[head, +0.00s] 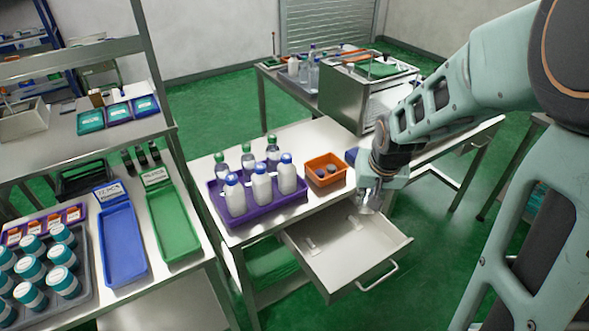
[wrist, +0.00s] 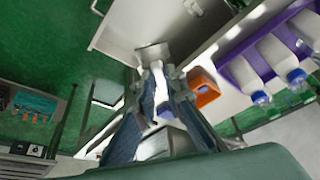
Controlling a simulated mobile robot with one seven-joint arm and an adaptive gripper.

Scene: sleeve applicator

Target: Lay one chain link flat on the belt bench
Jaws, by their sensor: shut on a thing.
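My gripper (head: 369,198) is above the back right part of the open drawer in the head view. In the wrist view its fingers (wrist: 155,72) are closed on a small grey metal piece (wrist: 152,52), which looks like a chain link. The fingers hide part of it, and its exact shape is unclear. The open drawer (head: 340,262) holds small pale pieces (head: 308,243), too small to identify; it also shows in the wrist view (wrist: 115,35). I cannot tell which surface is the belt bench; a metal-topped bench (head: 455,137) stands behind my arm.
On the drawer table (head: 310,140) stand a purple tray (head: 240,232) with several bottles and an orange bin (head: 326,160) with dark round parts, close left of my gripper. Behind is a large metal box (head: 345,95). Blue (head: 122,245) and green (head: 172,225) trays lie on the left bench.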

